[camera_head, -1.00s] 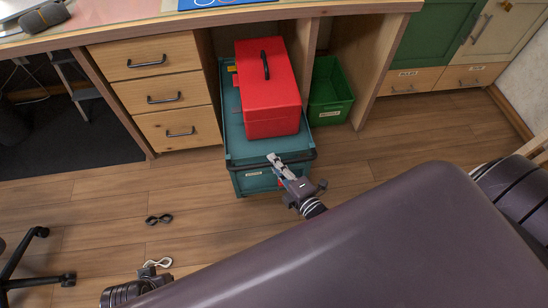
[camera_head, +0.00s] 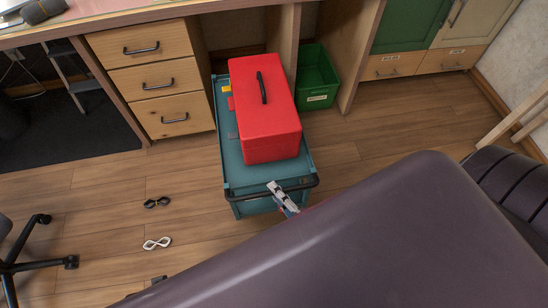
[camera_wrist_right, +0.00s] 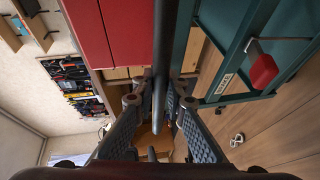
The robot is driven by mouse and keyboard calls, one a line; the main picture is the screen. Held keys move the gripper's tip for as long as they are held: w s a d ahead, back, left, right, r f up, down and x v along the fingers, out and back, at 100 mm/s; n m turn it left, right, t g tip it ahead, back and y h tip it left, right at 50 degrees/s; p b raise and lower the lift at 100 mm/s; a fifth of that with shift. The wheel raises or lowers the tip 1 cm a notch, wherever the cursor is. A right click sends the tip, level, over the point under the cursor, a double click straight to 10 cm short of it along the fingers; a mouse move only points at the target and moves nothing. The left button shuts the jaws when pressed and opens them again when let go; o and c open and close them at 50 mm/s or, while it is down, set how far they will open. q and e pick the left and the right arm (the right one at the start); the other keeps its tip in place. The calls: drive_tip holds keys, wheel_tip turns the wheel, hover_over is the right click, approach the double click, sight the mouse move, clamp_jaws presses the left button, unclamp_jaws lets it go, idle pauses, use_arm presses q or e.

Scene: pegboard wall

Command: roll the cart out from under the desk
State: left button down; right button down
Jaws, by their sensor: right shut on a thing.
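The teal cart (camera_head: 228,150) stands partly under the desk, its front half out on the open floor. A red toolbox (camera_head: 265,120) with a black handle sits on top of it. My right gripper (camera_head: 276,187) is at the dark handle bar (camera_head: 308,187) on the cart's front edge. In the right wrist view, the fingers (camera_wrist_right: 158,98) are shut around this bar (camera_wrist_right: 163,40).
Wooden drawers (camera_head: 148,85) stand left of the cart. A green bin (camera_head: 317,80) is to its right, beyond a desk panel. Dark (camera_head: 157,202) and white (camera_head: 157,243) figure-eight-shaped items lie on the floor. A chair base (camera_head: 40,245) is at lower left.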

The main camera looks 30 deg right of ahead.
drive_tip(key=shift+s, duration=0.15)
drive_tip(key=c, duration=1.9)
unclamp_jaws()
drive_tip(key=shift+c, duration=0.2)
drive_tip(key=v, duration=1.2)
drive_tip(key=shift+f, duration=0.15)
